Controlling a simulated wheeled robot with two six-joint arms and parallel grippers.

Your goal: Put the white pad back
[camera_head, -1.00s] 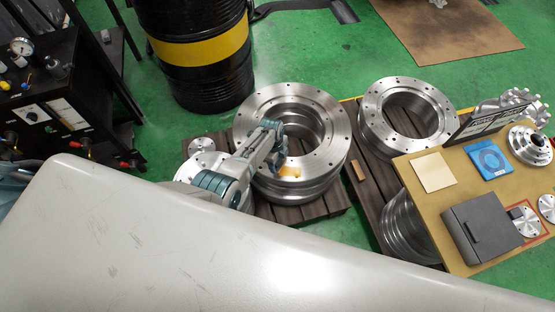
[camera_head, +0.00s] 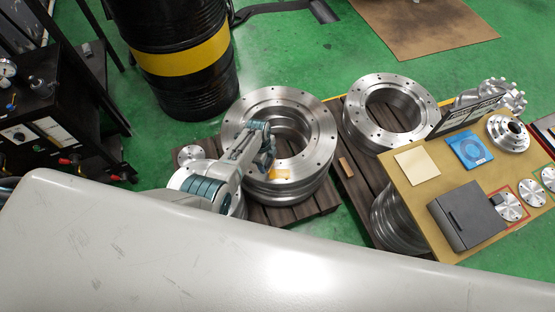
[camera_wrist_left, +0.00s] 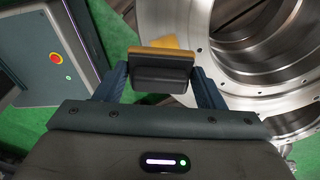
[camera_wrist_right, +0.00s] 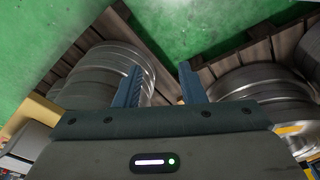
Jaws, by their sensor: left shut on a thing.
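A pale cream-white square pad (camera_head: 417,164) lies flat on the tan table, at its left end. My left gripper (camera_head: 268,158) is over the near part of the left steel ring. In the left wrist view, my left gripper (camera_wrist_left: 162,85) is shut on a black block with an orange-yellow face (camera_wrist_left: 162,72). Some orange also shows in the head view (camera_head: 278,174), below the fingers. Whether the block touches the ring is unclear. My right gripper (camera_wrist_right: 162,85) is open and empty in the right wrist view, and is hidden in the head view.
The left steel ring (camera_head: 310,165) and a second ring (camera_head: 420,130) stand on wooden pallets. The tan table (camera_head: 400,188) also carries a blue square (camera_head: 468,150), a dark grey box (camera_head: 465,215) and steel flanges. A black-yellow drum (camera_head: 180,65) stands behind.

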